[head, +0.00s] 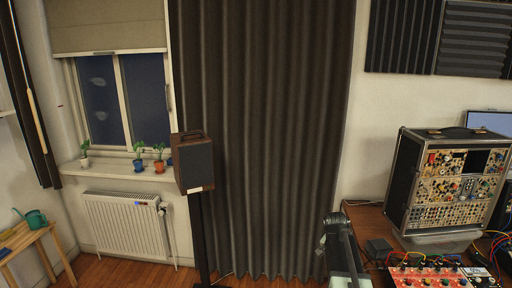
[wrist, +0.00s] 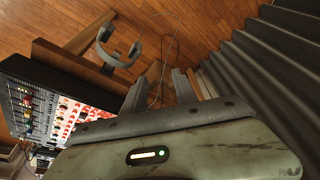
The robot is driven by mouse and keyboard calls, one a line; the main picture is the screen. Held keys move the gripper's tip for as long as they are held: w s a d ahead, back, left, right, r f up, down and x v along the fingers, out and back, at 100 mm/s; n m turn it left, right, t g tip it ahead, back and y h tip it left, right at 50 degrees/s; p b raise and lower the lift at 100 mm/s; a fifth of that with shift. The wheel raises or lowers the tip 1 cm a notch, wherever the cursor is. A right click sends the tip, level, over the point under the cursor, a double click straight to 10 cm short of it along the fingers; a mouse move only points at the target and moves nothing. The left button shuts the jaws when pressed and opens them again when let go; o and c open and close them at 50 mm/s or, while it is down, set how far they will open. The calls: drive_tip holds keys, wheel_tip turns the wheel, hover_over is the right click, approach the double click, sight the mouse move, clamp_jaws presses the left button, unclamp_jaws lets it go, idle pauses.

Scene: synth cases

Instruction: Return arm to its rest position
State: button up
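My arm (head: 342,250) shows at the bottom of the head view, right of centre, in front of the dark curtain and beside the wooden desk. Part of it is cut off by the lower edge. In the wrist view, my gripper (wrist: 160,88) has grey fingers standing apart with a gap between them. Nothing shows held in the gap. The floor and a thin cable show beyond it. My gripper's fingertips cannot be made out in the head view.
A desk holds a modular synth case (head: 446,183) and a red panel (head: 428,277) with cables, close right of my arm. A speaker (head: 193,163) stands on a pole at left. The curtain (head: 265,130) hangs behind. A grey open ring (wrist: 118,48) shows by the desk.

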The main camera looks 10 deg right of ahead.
drive_tip(key=s+a+n+y, duration=0.1)
drive_tip(key=s+a+n, duration=0.25)
drive_tip(key=a, duration=1.25)
drive_tip(key=s+a+n+g+y, duration=0.1)
drive_tip(key=s+a+n, duration=0.6)
drive_tip(key=s+a, duration=0.2)
drive_tip(key=shift+s+a+f+g+y, duration=0.35)
drive_tip(key=shift+a+f+g, duration=0.1)
drive_tip(key=shift+a, duration=0.25)
